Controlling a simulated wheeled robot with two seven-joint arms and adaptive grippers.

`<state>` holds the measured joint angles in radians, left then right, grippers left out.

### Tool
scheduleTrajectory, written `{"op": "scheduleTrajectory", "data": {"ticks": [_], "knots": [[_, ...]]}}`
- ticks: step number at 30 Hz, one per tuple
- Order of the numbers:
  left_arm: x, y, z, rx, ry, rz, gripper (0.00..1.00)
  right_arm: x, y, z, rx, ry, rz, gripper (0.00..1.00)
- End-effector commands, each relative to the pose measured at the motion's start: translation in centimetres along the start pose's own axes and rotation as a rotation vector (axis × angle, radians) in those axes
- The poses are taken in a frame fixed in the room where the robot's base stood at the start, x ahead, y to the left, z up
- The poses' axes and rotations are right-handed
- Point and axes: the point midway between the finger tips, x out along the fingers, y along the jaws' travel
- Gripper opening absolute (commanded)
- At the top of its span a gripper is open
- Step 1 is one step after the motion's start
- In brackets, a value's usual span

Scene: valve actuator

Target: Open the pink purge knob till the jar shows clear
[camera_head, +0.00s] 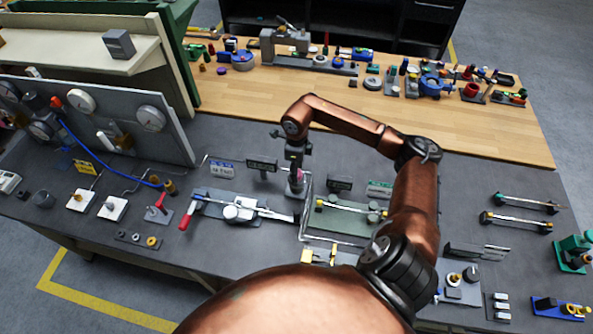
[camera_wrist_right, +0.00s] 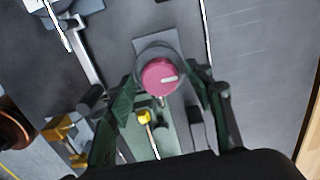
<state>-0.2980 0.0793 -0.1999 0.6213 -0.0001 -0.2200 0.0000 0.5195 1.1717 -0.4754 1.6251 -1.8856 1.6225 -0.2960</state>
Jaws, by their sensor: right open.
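The pink purge knob (camera_wrist_right: 160,77) is round with a white pointer mark, on a grey mount in the wrist view. The mark points to the right. In the head view a bit of the pink knob (camera_head: 297,176) shows beneath my right gripper (camera_head: 295,168). In the wrist view the fingers of my right gripper (camera_wrist_right: 166,82) stand apart, one on each side of the knob. I cannot tell whether they touch it. I cannot make out the jar or its colour. My left gripper is not in view.
A plate with white round parts (camera_head: 240,210) and a red-handled lever (camera_head: 186,212) lie left of the knob. A green plate with a yellow-ended rod (camera_head: 345,217) sits to its right. A gauge panel (camera_head: 100,112) stands at the left. Tools crowd the wooden bench behind.

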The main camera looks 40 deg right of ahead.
Motion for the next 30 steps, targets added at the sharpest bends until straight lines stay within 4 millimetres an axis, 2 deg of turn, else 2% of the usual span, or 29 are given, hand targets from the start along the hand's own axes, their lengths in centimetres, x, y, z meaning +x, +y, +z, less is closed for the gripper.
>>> {"op": "scheduleTrajectory", "data": {"ticks": [4, 22, 30], "knots": [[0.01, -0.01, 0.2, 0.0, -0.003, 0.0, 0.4, 0.0, 0.0, 0.0, 0.0, 0.0, 0.0, 0.48], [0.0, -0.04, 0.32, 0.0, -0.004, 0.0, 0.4, -0.04, -0.02, 0.01, 0.001, -0.001, 0.0, 0.07], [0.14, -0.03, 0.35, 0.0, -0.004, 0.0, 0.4, -0.03, -0.04, 0.01, 0.028, -0.001, 0.0, 0.07]]}}
